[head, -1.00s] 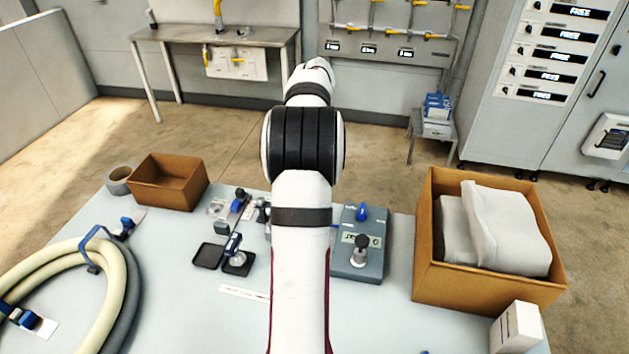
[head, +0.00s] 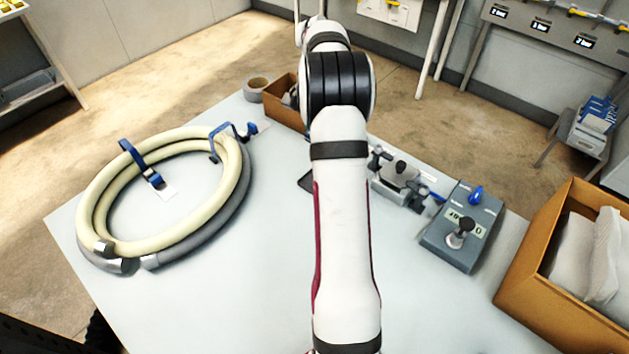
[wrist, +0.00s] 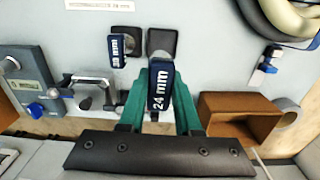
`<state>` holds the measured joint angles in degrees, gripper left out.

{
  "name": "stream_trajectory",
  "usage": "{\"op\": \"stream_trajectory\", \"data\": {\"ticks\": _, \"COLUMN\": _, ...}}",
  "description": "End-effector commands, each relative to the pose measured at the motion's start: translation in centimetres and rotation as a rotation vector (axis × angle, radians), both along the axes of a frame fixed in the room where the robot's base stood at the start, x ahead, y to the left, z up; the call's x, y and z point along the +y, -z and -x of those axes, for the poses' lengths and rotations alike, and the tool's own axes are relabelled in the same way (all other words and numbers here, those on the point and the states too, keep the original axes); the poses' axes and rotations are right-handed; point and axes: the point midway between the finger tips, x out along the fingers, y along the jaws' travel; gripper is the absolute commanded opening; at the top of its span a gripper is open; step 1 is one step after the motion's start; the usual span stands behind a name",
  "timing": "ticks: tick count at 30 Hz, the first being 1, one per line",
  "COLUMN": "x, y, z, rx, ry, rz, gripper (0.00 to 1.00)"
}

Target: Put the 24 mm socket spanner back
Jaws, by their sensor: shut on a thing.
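In the wrist view, my gripper (wrist: 162,76) has green fingers shut on the blue 24 mm socket spanner (wrist: 160,88), whose white "24 mm" lettering faces the camera. The spanner's far end lies at the near edge of a dark square pad (wrist: 162,38), as seen in the picture; I cannot tell if it touches it. A second blue spanner (wrist: 118,46) sits on another dark pad to the left. A white label strip (wrist: 100,4) reading 24 mm lies beyond them. In the head view my arm hides the gripper and the spanner; only the edge of a dark pad (head: 305,183) shows.
The coiled hose (head: 240,190) lies on the table at the left. A grey control box (head: 460,230), a metal fixture (head: 398,176) and a large carton (head: 530,280) are on the right. A small carton (head: 284,108) and a tape roll (head: 257,84) are behind the arm.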

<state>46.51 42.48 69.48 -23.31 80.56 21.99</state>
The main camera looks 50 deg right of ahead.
Motion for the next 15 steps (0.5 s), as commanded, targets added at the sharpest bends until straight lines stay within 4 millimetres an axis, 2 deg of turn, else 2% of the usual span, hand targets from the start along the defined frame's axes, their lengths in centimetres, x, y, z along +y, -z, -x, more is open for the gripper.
{"op": "stream_trajectory", "data": {"ticks": 6, "x": 0.5, "y": 4.8, "z": -0.4, "rx": 0.003, "ry": -0.027, "rz": -0.004, "gripper": 0.00}}
{"op": "stream_trajectory", "data": {"ticks": 12, "x": 0.5, "y": 8.7, "z": -0.4, "rx": 0.003, "ry": -0.026, "rz": -0.003, "gripper": 0.00}}
{"op": "stream_trajectory", "data": {"ticks": 15, "x": 0.4, "y": 10.0, "z": -0.4, "rx": 0.001, "ry": -0.023, "rz": -0.002, "gripper": 0.00}}
